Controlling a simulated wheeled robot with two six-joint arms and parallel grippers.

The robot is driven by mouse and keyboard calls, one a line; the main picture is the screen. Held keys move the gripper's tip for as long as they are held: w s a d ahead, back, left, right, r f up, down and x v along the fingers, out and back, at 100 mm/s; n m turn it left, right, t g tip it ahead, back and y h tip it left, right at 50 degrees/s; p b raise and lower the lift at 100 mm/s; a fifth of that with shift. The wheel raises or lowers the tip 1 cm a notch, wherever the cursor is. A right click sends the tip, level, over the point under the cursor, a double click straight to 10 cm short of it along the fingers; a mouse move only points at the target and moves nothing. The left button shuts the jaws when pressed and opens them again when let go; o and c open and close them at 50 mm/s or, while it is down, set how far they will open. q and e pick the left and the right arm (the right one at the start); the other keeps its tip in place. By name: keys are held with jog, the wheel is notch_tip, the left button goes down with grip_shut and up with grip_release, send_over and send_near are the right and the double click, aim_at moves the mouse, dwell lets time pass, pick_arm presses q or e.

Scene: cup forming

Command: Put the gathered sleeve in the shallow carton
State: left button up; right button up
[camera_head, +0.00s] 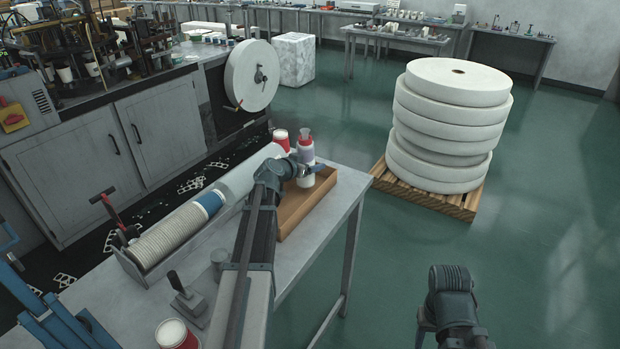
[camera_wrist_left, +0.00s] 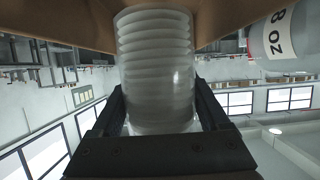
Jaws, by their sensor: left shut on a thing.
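A pale ribbed sleeve of nested cups (camera_wrist_left: 157,70) stands about upright between my left gripper's fingers (camera_wrist_left: 160,110), which are shut on it. In the head view the left gripper (camera_head: 310,168) is over the far end of the shallow brown carton (camera_head: 291,213), and part of the sleeve (camera_head: 322,178) shows just below it. The carton also shows behind the sleeve's end in the left wrist view (camera_wrist_left: 75,22). I cannot tell whether the sleeve touches the carton floor. My right arm shows at the lower right of the head view; its gripper is not in view.
A trough (camera_head: 150,271) on the table holds a long row of nested cups (camera_head: 170,235). Another red tub (camera_head: 174,336) is near the front. The carton's near part looks empty.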

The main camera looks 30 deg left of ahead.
pick_arm(q)
jog(key=shift+f+b, duration=1.75)
jog(key=shift+f, duration=0.05)
jog(key=shift+f, duration=0.15)
jog(key=o, duration=1.3)
jog(key=shift+c, duration=0.2)
jog(key=shift+r, duration=0.3)
jog(key=p+v, duration=0.4)
jog(key=v, duration=0.8)
jog(key=shift+p, duration=0.3)
